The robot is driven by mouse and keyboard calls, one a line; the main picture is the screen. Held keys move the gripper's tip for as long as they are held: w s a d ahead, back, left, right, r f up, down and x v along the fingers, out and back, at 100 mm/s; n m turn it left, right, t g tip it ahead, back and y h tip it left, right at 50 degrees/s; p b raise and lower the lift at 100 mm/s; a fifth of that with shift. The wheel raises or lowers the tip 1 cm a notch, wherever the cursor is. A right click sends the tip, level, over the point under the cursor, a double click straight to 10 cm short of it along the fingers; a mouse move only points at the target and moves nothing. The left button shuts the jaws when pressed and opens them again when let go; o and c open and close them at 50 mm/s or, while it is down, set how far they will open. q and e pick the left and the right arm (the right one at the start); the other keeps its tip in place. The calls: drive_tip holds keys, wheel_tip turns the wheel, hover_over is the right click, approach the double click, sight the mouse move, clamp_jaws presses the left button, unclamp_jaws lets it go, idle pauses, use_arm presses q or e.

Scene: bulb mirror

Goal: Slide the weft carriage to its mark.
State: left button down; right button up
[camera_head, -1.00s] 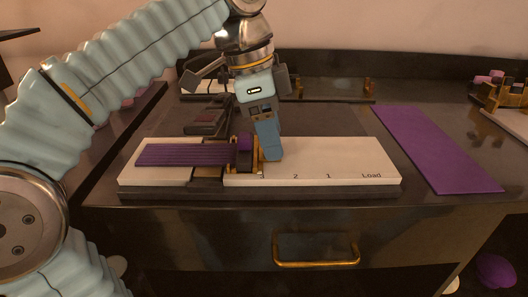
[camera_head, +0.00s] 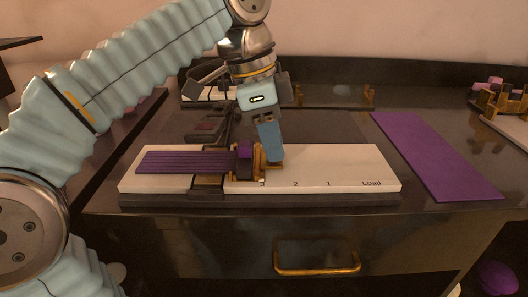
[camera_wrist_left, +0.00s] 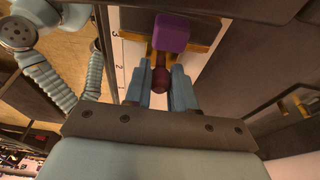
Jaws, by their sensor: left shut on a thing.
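The weft carriage (camera_head: 244,160), a brass frame with a purple block on top, sits on a long pale board (camera_head: 345,166) beside the figure 3. The board also carries the marks 2, 1 and Load to the right. My left gripper (camera_head: 270,150) reaches down at the carriage's right side. In the left wrist view, its blue fingers (camera_wrist_left: 163,88) are closed around the carriage's dark red knob (camera_wrist_left: 160,75). The purple block (camera_wrist_left: 172,33) shows just beyond the knob. The fingers hide part of the brass frame. My right gripper is out of view.
A purple ribbed strip (camera_head: 180,161) lies on the board left of the carriage. A flat purple mat (camera_head: 435,155) lies on the dark counter at the right. A brass drawer handle (camera_head: 317,271) sticks out below. Brass holders stand at the back right.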

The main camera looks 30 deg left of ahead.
use_arm(q)
drive_tip(key=shift+w+d+r+p, duration=0.1)
drive_tip(key=shift+w+d+p, duration=0.55)
drive_tip(key=shift+d, duration=0.5)
drive_tip(key=shift+w+d+p, duration=0.55)
drive_tip(key=shift+w+d, duration=0.25)
drive_tip(key=shift+d, duration=0.4)
drive_tip(key=shift+w+d+r+p, duration=0.1)
drive_tip(key=shift+w+d+p, duration=0.55)
drive_tip(key=shift+d, duration=0.5)
drive_tip(key=shift+w+d+f, duration=0.1)
drive_tip(key=shift+w+d, duration=0.3)
drive_tip(key=shift+d, duration=0.25)
drive_tip(key=shift+w+d+f, duration=0.1)
drive_tip(key=shift+w+d, duration=0.3)
drive_tip(key=shift+d, duration=0.2)
drive_tip(key=shift+w+d, duration=0.5)
drive_tip(key=shift+d, duration=0.25)
drive_tip(key=shift+w+d, duration=0.45)
drive_tip(key=shift+d, duration=0.35)
drive_tip(key=shift+w+d, duration=0.5)
drive_tip(key=shift+d, duration=0.25)
drive_tip(key=c, duration=0.8)
unclamp_jaws()
drive_tip(key=shift+o, duration=0.2)
drive_tip(key=d+v, duration=0.1)
drive_tip(key=v, duration=0.5)
drive_tip(key=shift+w+r, duration=0.3)
drive_tip(key=shift+r, duration=0.3)
